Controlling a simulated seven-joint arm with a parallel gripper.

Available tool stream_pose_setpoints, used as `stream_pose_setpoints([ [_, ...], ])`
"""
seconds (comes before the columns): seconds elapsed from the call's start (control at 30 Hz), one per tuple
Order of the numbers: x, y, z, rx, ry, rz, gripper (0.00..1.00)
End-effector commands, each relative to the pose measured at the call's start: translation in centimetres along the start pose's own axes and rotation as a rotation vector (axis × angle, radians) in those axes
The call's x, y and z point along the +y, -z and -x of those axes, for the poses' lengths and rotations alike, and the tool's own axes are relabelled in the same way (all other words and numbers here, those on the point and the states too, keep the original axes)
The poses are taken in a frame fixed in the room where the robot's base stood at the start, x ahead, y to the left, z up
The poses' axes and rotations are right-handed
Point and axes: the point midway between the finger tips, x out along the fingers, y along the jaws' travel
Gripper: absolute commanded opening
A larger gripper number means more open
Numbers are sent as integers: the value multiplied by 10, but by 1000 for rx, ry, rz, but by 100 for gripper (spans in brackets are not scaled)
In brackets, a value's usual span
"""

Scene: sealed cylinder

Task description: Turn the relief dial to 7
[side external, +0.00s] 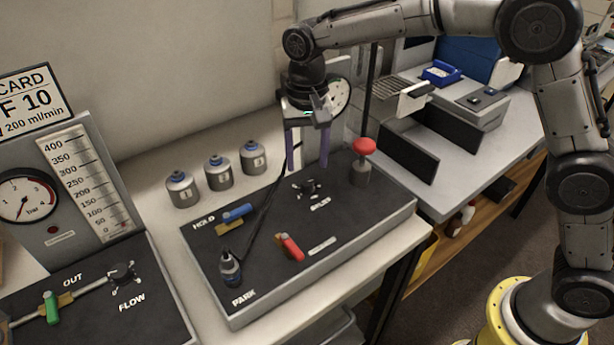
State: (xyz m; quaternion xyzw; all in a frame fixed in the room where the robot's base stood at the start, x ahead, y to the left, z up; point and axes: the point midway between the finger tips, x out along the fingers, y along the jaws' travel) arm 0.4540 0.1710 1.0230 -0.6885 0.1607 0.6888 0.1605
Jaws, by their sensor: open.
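My gripper (307,166) points down above the black panel, its two purple fingers apart with nothing between them. A white round face with dark marks (340,95) stands directly behind the gripper and is partly hidden by it; it may be the relief dial, but I cannot read its numbers or setting. A small black knob with several arms (307,187) sits on the panel below the fingertips, with a gap between. The label beside this knob is too small to read surely.
A red-topped post (364,147) stands right of the fingers. Red (291,247) and blue (238,212) handles and a dark bottle (230,267) are on the panel. Several grey canisters (218,172) stand behind. A gauge (26,197) and FLOW knob (122,273) are at left.

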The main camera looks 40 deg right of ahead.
Motion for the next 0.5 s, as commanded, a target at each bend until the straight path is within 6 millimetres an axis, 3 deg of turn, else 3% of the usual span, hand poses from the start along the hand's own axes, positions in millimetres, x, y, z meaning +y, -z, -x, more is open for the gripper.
stream_pose_setpoints([
  [0.2, 0, 0, -37, -2, -2, 0, 64],
  [0.5, 0, 0, -55, 0, -1, 0, 64],
])
